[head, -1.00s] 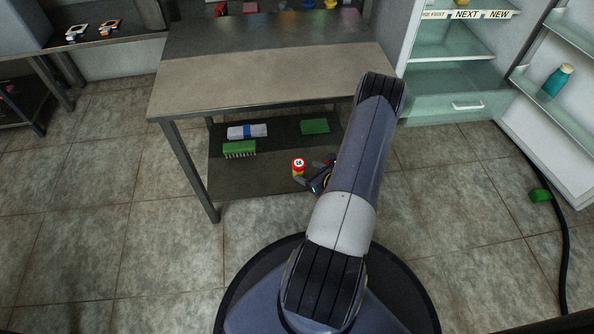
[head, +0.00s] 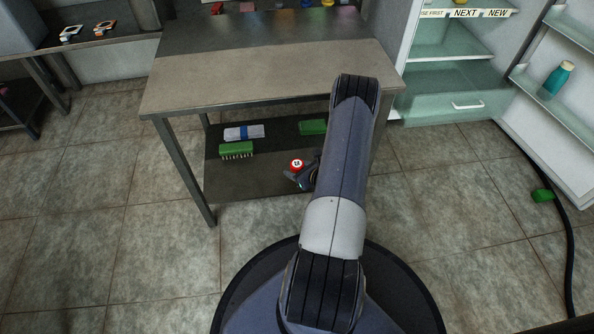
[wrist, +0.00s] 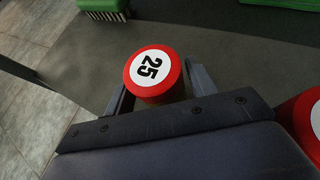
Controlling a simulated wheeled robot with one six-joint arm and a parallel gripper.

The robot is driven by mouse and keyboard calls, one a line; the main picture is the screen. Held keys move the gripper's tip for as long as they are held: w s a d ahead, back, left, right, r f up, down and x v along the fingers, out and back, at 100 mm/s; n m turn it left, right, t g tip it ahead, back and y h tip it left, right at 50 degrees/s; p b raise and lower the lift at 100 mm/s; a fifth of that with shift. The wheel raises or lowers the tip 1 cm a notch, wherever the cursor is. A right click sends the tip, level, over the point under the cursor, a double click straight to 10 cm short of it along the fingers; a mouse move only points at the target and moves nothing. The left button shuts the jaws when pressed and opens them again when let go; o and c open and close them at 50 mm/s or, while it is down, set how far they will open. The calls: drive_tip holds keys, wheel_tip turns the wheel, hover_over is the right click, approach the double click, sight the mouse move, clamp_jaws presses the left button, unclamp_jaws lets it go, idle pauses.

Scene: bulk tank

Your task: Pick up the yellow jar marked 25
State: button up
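The jar marked 25 shows in the wrist view as a red lid (wrist: 153,75) with a white disc and the number 25. Its body is mostly hidden below the lid. My gripper (wrist: 160,88) is open, with one finger on each side of the jar, which stands upright between the fingertips. I see no clear grip on it. In the head view the jar's red lid (head: 297,164) shows on the lower shelf of the table, and my gripper (head: 298,178) is right in front of it, partly hidden by my arm.
A second red lid (wrist: 306,122) is at the wrist view's right edge, close to my gripper. A green brush (head: 236,149), a blue-white folded cloth (head: 244,132) and a green block (head: 312,127) lie on the lower shelf (head: 245,182). The tabletop (head: 250,85) is above; its legs flank the shelf.

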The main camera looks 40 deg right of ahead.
drive_tip(key=c, duration=0.7)
